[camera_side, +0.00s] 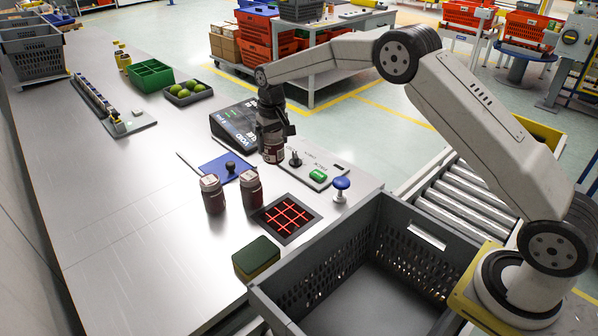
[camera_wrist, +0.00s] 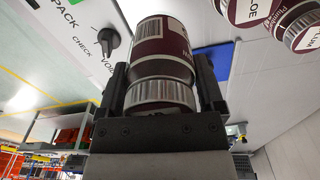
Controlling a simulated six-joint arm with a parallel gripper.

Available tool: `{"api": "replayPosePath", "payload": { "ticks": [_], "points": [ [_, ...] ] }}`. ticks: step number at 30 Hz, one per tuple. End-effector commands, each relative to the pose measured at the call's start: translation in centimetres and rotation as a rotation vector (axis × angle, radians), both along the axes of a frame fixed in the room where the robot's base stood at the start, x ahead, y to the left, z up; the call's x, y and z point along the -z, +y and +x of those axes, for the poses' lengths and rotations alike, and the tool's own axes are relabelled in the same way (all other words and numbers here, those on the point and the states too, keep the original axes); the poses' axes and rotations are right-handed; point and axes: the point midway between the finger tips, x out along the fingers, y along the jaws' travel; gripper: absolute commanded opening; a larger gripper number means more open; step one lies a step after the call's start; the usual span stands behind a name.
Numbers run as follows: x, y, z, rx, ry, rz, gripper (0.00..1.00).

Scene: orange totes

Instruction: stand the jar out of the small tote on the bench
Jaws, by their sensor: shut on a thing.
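My gripper (camera_side: 271,128) is shut on a jar with a dark red label (camera_side: 273,152). The jar is upright, with its lid end in the jaws. In the wrist view the gripper (camera_wrist: 166,78) has one finger on each side of the jar (camera_wrist: 163,45), around its ribbed lid. The jar is over the bench (camera_side: 130,220), beside the control panel; I cannot tell whether its base touches anything. A grey tote (camera_side: 425,238) stands at the front, and its visible inside is empty.
Two similar jars (camera_side: 213,194) (camera_side: 251,188) stand left of the held jar. Nearby are a black display (camera_side: 235,127), blue knob (camera_side: 341,184), red-lit scanner plate (camera_side: 286,217) and green-yellow sponge (camera_side: 256,258). A fruit tray (camera_side: 188,98) sits farther back.

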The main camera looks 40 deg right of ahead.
Motion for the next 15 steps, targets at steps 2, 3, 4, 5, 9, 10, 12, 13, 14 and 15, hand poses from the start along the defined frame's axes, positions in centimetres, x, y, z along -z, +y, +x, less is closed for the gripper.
{"api": "replayPosePath", "payload": {
  "ticks": [2,3,4,5,9,10,12,13,14,15],
  "points": [
    [0.8,0.0,0.7,0.000,0.000,0.000,0.00],
    [1.2,0.0,0.9,0.000,0.001,0.000,0.00],
    [1.5,0.0,1.2,0.000,0.000,0.000,0.00],
    [1.8,0.0,1.4,0.000,0.000,0.000,0.00],
    [2.8,0.0,2.3,0.000,-0.001,0.000,0.00],
    [3.1,0.0,2.5,0.000,0.001,0.000,0.00],
    [3.6,0.0,2.9,0.000,0.000,0.000,0.00],
    [3.8,0.0,3.1,0.000,0.000,0.000,0.00],
    [4.0,0.0,3.3,0.000,-0.001,0.000,0.00],
    [4.2,0.0,3.4,0.000,-0.001,0.000,0.00]
  ]
}}
